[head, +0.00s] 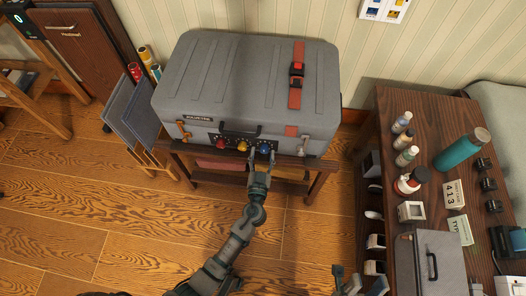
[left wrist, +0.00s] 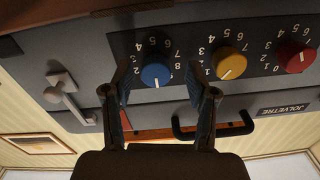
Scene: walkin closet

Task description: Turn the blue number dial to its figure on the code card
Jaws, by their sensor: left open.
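The blue dial (head: 264,148) sits at the right end of the dial row on the front of a grey suitcase (head: 250,85). In the left wrist view, the blue dial (left wrist: 156,71) lies between the spread fingers of my open left gripper (left wrist: 160,84); contact cannot be told. Its white mark points toward the bottom of that picture, and the figure there is unclear. The yellow dial (left wrist: 230,63) and red dial (left wrist: 296,55) are beside it. A card with colored squares (head: 385,8) on the wall is cut off at the top edge. My right gripper (head: 356,282) is low in the head view.
The suitcase stands on a wooden bench (head: 318,182). Its black handle (left wrist: 212,132) and a metal latch (left wrist: 68,92) flank the blue dial.

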